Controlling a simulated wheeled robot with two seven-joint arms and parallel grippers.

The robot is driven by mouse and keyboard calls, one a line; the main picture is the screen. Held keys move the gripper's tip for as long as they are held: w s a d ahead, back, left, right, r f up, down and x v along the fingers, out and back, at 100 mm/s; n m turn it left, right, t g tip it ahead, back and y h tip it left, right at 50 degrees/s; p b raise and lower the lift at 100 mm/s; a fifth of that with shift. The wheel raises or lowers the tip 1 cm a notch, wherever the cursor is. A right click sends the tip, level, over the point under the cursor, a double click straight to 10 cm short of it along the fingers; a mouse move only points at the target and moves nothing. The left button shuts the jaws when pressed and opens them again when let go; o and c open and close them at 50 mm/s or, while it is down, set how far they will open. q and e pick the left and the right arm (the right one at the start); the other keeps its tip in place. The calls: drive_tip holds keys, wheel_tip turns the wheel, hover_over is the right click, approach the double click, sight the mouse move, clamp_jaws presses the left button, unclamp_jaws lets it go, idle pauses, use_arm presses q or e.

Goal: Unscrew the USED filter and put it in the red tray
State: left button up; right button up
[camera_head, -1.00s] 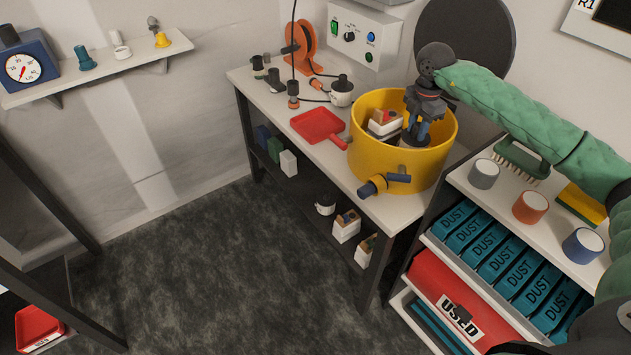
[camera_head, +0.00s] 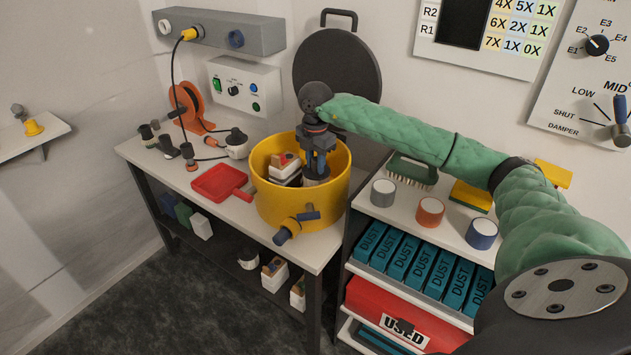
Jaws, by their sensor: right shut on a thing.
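A yellow round drum (camera_head: 268,203) stands open on the bench. Inside it is a grey round-topped filter (camera_head: 317,180), mostly hidden by the drum wall and my gripper. My right gripper (camera_head: 318,167) points down into the drum and is shut on this grey filter. White blocky parts (camera_head: 284,166) lie to its left in the drum. A red tray (camera_head: 366,301) labelled USED sits on a lower shelf at the right, its front partly covered by my arm. My left gripper is not in view.
A red dustpan (camera_head: 213,184) lies left of the drum, its handle close to it. Grey, orange and blue-banded cylinders (camera_head: 430,211) and a green brush (camera_head: 411,171) stand on the right shelf, above teal DUST boxes (camera_head: 402,256). A valve handle (camera_head: 296,227) sticks out of the drum front.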

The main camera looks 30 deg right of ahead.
drive_tip(key=shift+r, duration=0.3)
drive_tip(key=shift+d+r, duration=0.1)
drive_tip(key=shift+r, duration=0.25)
drive_tip(key=shift+r+p, duration=1.15)
drive_tip(key=shift+r, duration=0.65)
